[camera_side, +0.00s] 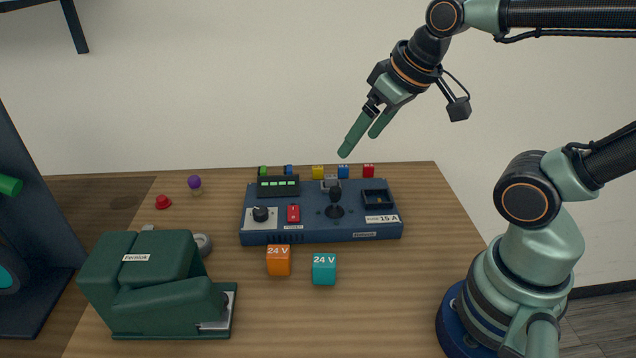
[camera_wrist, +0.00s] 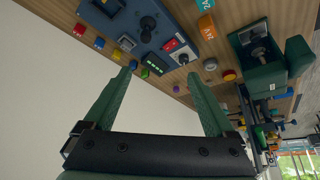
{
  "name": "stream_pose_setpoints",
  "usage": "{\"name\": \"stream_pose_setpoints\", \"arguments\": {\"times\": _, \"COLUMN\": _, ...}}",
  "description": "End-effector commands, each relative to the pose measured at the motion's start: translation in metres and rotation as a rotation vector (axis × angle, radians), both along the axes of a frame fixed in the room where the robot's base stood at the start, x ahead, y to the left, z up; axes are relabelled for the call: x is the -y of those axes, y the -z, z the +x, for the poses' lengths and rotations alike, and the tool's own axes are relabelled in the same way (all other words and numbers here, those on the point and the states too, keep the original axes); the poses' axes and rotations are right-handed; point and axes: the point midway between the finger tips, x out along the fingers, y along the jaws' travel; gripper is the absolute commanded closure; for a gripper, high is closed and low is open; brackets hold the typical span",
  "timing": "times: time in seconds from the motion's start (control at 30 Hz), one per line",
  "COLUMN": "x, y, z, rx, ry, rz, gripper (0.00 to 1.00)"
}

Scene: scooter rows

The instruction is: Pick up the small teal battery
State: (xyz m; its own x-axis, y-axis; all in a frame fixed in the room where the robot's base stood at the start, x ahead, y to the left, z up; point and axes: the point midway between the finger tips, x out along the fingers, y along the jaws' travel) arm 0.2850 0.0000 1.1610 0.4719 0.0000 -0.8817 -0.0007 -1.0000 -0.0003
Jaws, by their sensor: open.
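The small teal battery (camera_side: 324,270) is a cube marked 24 V, standing on the wooden table in front of the blue control panel. An orange cube (camera_side: 278,260) also marked 24 V stands just left of it, with a gap between. In the wrist view the orange cube (camera_wrist: 207,27) shows near the top, and a part of the teal battery (camera_wrist: 207,4) shows at the top edge, cut off. My gripper (camera_side: 358,146) is open and empty, high above the table's back edge and far from the battery. Its two green fingers (camera_wrist: 160,75) show apart in the wrist view.
The blue panel (camera_side: 320,235) with knobs, a joystick and a red switch stands behind the cubes. A large green Fermiok device (camera_side: 160,290) stands at the front left. Several small coloured pieces line the back edge. The table right of the teal battery is clear.

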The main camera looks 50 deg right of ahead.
Motion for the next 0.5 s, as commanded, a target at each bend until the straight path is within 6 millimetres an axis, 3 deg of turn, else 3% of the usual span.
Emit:
{"name": "stream_pose_setpoints", "arguments": {"times": 0.23, "x": -0.017, "y": 0.020, "z": 0.007, "rx": -0.097, "ry": 0.126, "rz": 0.085, "gripper": 0.10}}
{"name": "stream_pose_setpoints", "arguments": {"times": 0.5, "x": -0.060, "y": 0.076, "z": 0.016, "rx": -0.326, "ry": 0.511, "rz": 0.208, "gripper": 0.10}}
